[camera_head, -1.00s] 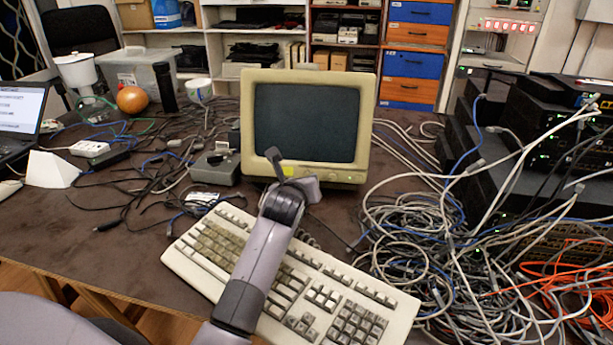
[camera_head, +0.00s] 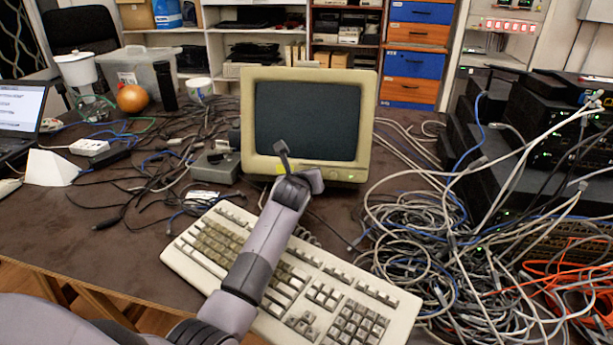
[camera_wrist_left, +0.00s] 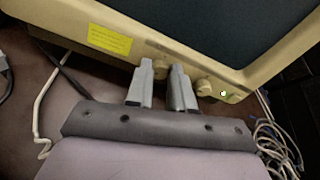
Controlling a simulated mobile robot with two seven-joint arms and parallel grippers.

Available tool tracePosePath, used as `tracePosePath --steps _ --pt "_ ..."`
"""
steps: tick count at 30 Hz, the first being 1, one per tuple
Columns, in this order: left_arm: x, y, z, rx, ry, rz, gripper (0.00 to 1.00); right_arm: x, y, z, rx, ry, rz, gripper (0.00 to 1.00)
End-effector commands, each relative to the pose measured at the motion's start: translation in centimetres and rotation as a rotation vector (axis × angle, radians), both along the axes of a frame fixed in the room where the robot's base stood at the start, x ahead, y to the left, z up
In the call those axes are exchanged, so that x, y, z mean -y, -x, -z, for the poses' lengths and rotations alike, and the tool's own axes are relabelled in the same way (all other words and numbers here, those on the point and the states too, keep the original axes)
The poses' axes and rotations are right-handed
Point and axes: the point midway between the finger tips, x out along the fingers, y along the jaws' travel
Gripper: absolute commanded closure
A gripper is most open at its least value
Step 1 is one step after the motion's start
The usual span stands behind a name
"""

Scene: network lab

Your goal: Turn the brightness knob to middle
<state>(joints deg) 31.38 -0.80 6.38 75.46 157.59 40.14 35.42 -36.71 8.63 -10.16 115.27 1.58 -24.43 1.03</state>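The old beige monitor (camera_head: 368,120) stands at the back of the desk with a dark screen. In the left wrist view its lower bezel (camera_wrist_left: 190,48) carries a yellow label (camera_wrist_left: 110,40), one round knob (camera_wrist_left: 160,68) and another round knob (camera_wrist_left: 204,87) near a small light (camera_wrist_left: 223,93). I cannot read which knob is for brightness. My left gripper (camera_head: 298,170) is in front of the lower bezel; it also shows in the left wrist view (camera_wrist_left: 161,78). Its fingers are apart, with the first knob showing in the gap at the tips. Contact cannot be told. My right gripper is out of view.
A beige keyboard (camera_head: 320,297) lies under my left arm. Tangled cables (camera_head: 420,235) and stacked network devices (camera_head: 545,130) fill the right side. A grey box (camera_head: 215,166) and loose cables are left of the monitor. The front left of the desk (camera_head: 130,260) is clear.

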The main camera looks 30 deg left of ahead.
Motion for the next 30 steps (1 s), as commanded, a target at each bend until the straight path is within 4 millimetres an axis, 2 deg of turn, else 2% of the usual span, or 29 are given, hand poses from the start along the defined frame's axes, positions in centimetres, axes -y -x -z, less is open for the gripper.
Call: tracePosePath --steps 1,2,10,17,30 --pt "0.0 0.0 0.0 0.000 0.000 0.000 0.96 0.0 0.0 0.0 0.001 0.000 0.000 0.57" --pt "0.0 0.0 0.0 0.000 0.000 0.000 1.00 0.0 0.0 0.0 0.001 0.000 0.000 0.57" --pt "0.0 0.0 -0.1 -0.005 -0.013 0.004 1.00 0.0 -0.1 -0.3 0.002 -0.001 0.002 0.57" --pt "0.0 0.0 -0.3 -0.035 -0.090 0.030 1.00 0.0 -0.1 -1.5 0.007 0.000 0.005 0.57" --pt "0.2 0.0 -0.4 -0.165 -0.433 0.143 1.00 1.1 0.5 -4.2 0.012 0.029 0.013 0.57"
